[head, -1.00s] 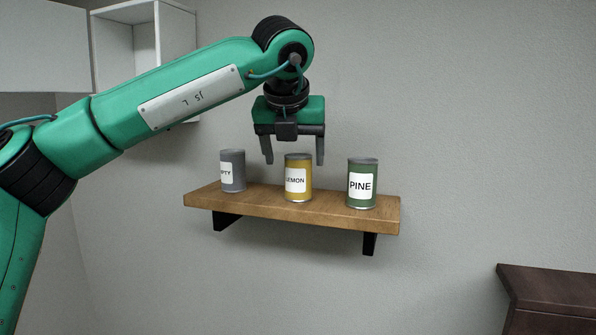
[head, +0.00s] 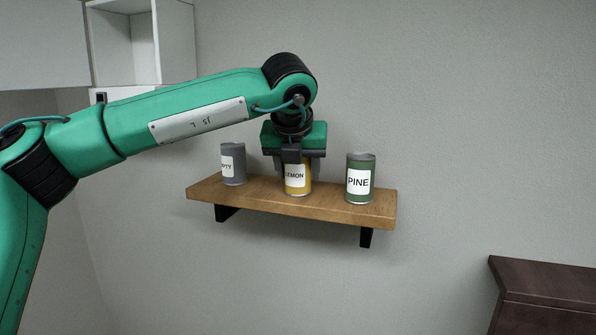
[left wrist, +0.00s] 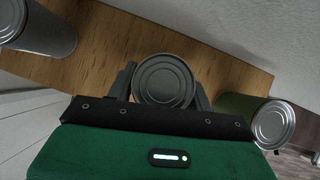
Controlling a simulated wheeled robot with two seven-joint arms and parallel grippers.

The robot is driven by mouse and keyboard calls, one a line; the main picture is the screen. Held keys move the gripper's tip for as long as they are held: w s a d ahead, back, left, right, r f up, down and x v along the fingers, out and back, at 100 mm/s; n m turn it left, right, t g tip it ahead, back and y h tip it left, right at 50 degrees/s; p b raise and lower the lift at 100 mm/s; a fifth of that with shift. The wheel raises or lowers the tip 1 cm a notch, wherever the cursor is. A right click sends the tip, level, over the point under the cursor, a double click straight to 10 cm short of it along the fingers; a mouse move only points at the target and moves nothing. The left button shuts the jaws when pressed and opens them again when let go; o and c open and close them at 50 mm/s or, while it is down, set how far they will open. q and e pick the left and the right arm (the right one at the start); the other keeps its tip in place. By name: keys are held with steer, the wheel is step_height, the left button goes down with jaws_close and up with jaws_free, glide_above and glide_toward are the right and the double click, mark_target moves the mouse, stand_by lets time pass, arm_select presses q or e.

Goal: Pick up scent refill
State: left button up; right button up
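Three cans stand upright on a wooden wall shelf (head: 340,209). The yellow LEMON can (head: 297,187) is in the middle, the green PINE can (head: 360,178) on the right and a grey can (head: 234,163), its label partly readable as "PTY", on the left. My left gripper (head: 298,170) points down over the LEMON can, a finger on either side. In the left wrist view the LEMON can's round lid (left wrist: 163,79) lies between the fingers (left wrist: 163,88). The gaps are too small to tell whether they press on it. The can still rests on the shelf. My right gripper is out of view.
The grey can (left wrist: 45,32) and the PINE can (left wrist: 270,122) flank the gripper closely in the left wrist view. A white open cabinet (head: 140,45) hangs at upper left. A dark brown furniture piece (head: 545,290) stands at lower right. The wall right of the shelf is clear.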

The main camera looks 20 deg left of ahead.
arm_select(q)
steer(key=c, duration=0.6)
steer(key=shift+r, duration=0.1)
